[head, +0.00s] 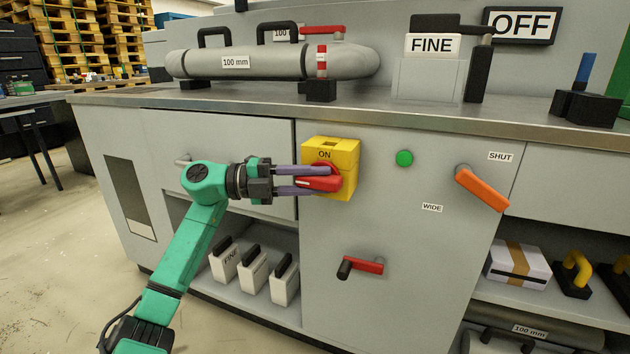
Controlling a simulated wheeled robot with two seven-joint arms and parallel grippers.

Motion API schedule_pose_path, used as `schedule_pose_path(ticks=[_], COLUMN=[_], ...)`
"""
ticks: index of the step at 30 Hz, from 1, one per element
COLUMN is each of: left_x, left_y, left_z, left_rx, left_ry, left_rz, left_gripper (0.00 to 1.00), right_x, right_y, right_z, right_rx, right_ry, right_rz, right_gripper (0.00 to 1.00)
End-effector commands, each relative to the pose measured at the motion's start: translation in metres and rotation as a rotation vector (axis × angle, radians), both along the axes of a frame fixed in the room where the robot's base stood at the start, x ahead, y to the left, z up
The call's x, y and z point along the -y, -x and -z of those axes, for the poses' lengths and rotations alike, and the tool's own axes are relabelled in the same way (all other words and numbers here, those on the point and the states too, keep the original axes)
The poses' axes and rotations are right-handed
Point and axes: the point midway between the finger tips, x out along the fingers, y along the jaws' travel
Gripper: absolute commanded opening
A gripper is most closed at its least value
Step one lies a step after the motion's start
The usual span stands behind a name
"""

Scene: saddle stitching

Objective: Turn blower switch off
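The blower switch is a yellow box (347,155) on the cabinet front, with the label "ON" showing on it. Its red handle (318,184) lies nearly level and points left. My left gripper (312,180) reaches in from the left at the switch. One finger is above the red handle and the other is low beside it, with the handle's end between or just in front of them. Whether the fingers press on the handle I cannot tell. My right gripper is not in view.
A green round button or lamp (404,158) and an orange lever (482,189) between "SHUT" and "WIDE" labels are right of the switch. A red-handled lever (362,266) sits below. A grey pipe (240,63) and an "OFF" sign (521,25) are above the counter.

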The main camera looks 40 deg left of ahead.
Motion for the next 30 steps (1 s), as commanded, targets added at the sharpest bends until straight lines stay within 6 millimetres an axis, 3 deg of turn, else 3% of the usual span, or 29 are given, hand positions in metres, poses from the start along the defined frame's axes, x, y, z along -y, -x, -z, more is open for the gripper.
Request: schedule_pose_path(ticks=[1, 2, 14, 20, 30], left_x=[0.0, 0.0, -0.005, -0.033, -0.096], left_y=[0.0, 0.0, 0.004, 0.028, 0.085], left_z=[0.0, 0.0, 0.0, 0.0, 0.0], left_rx=[0.001, 0.001, -0.001, -0.004, -0.003], left_ry=[0.002, 0.001, -0.001, 0.001, 0.001], left_rz=[-0.001, -0.001, 0.0, -0.002, -0.003], left_gripper=[0.54, 0.6, 0.6, 0.6, 0.6], right_x=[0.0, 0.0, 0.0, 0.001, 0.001], right_y=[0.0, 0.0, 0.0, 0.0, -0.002], right_z=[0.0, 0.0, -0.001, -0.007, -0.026], right_rx=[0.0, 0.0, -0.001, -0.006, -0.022], right_ry=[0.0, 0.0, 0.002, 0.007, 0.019], right_rz=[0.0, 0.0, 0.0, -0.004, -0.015], right_gripper=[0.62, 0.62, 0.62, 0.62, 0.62])
